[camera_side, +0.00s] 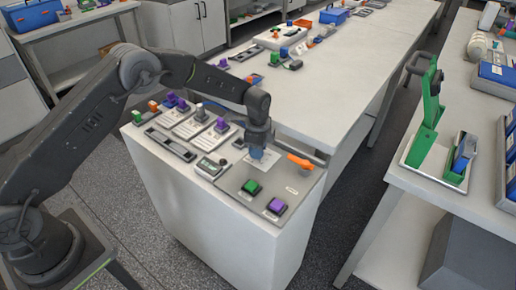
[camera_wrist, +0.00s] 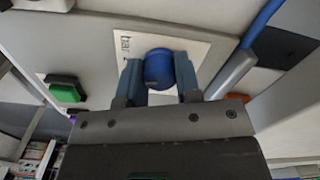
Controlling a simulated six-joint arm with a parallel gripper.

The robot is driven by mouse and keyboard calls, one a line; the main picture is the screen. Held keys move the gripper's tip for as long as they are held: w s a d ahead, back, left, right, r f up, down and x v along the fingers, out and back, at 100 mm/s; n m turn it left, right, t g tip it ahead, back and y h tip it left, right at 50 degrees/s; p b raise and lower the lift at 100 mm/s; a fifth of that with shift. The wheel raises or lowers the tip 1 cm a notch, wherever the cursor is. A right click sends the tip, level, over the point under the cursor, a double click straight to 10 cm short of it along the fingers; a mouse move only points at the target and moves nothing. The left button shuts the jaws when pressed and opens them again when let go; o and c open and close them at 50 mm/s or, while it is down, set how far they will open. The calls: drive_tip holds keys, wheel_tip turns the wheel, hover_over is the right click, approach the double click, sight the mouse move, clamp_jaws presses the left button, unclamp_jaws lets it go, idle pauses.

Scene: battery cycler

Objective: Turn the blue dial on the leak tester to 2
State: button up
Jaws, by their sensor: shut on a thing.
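The blue dial (camera_wrist: 158,68) sits on a white label plate (camera_wrist: 200,47) in the wrist view. My gripper (camera_wrist: 159,80) has one blue-grey finger on each side of the dial and is shut on it. In the side view my gripper (camera_side: 258,150) points down at the white plate (camera_side: 270,160) on the bench top, and the dial is mostly hidden by the fingers. Some dark marks show on the plate beside the dial, but I cannot read the numbers or the dial's setting.
A green button (camera_side: 251,186) and a purple button (camera_side: 276,206) stand in front of the plate. An orange handle (camera_side: 300,161) lies close on the right. A small display box (camera_side: 211,168) and several coloured switches stand to the left.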

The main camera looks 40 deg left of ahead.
drive_tip(key=shift+r, duration=0.1)
idle(0.3)
drive_tip(key=o, duration=0.9)
drive_tip(key=shift+o, duration=0.2)
wheel_tip(320, 180, up, 14)
drive_tip(key=s+a+r+n+t, duration=0.35)
drive_tip(key=s+r+n, duration=0.35)
drive_tip(key=s+r, duration=0.95)
drive_tip(key=s+f+n+t, duration=0.1)
drive_tip(key=s+n, duration=0.2)
drive_tip(key=s, duration=0.6)
drive_tip(key=s+a+f+n+t, duration=0.1)
drive_tip(key=s+n, duration=0.3)
drive_tip(key=s, duration=0.5)
drive_tip(key=shift+a+f, duration=0.3)
drive_tip(key=shift+f, duration=0.05)
